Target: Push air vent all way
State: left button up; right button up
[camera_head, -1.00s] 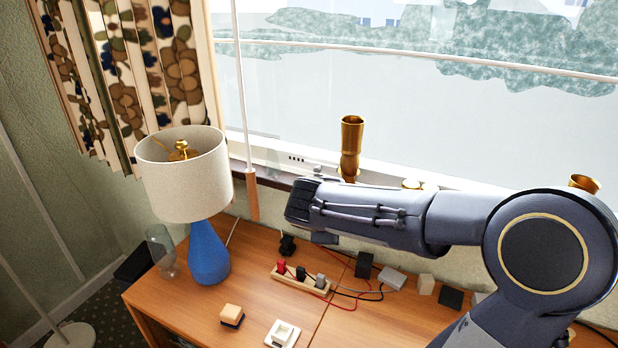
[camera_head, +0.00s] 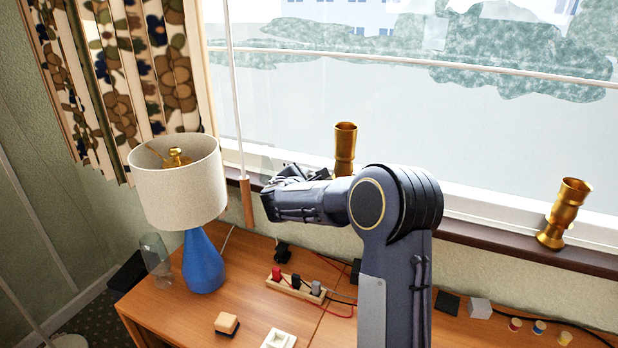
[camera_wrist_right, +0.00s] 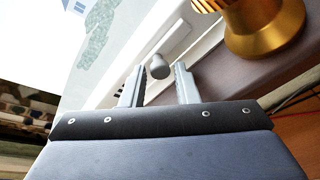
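The air vent shows in the right wrist view as a pale slotted strip (camera_wrist_right: 174,38) on the white window frame, with a round grey knob (camera_wrist_right: 158,66) at its near end. My right gripper (camera_head: 284,175) is at the window sill in the head view, left of the near brass vase, and hides most of the vent there. In the right wrist view its two fingers are apart, with the knob showing in the gap between their tips. I cannot tell whether either finger touches the knob. My left gripper is not in view.
A white-shaded blue lamp (camera_head: 203,262) stands left on the wooden desk. A power strip (camera_head: 296,289) and small items lie below my arm. A curtain rod (camera_head: 247,203) hangs nearby.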

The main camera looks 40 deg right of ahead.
jog(key=shift+w+d+f, duration=0.1)
jog(key=shift+d, duration=0.1)
jog(key=shift+c, duration=0.2)
grip_shut()
jog(key=w, duration=0.1)
jog(key=w+a, duration=0.2)
jog(key=w, duration=0.1)
jog(key=shift+o, duration=0.2)
grip_release()
